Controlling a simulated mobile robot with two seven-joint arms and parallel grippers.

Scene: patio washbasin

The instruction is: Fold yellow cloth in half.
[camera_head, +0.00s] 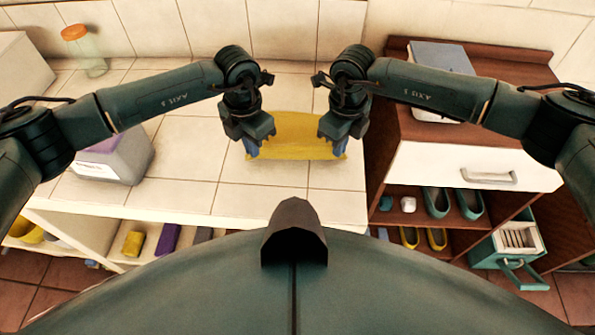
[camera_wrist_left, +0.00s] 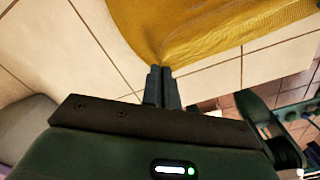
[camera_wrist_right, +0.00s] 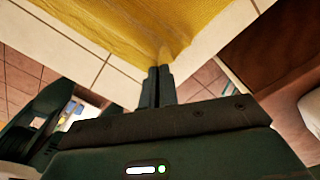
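The yellow cloth (camera_head: 295,137) lies on the white tiled counter between my two grippers. My left gripper (camera_head: 252,148) is at the cloth's near left corner; in the left wrist view its fingers (camera_wrist_left: 162,85) are closed together with the cloth (camera_wrist_left: 215,30) gathered to a point at their tips. My right gripper (camera_head: 337,147) is at the near right corner; in the right wrist view its fingers (camera_wrist_right: 157,85) are closed with the cloth (camera_wrist_right: 110,30) gathered at their tips. Both corners look pinched.
A grey box (camera_head: 115,157) stands left on the counter, and an orange-lidded jar (camera_head: 88,55) stands behind it. To the right is a brown cabinet with a white drawer (camera_head: 470,168) and shoes (camera_head: 437,203) on its shelves. Counter tiles (camera_head: 190,195) in front of the cloth are clear.

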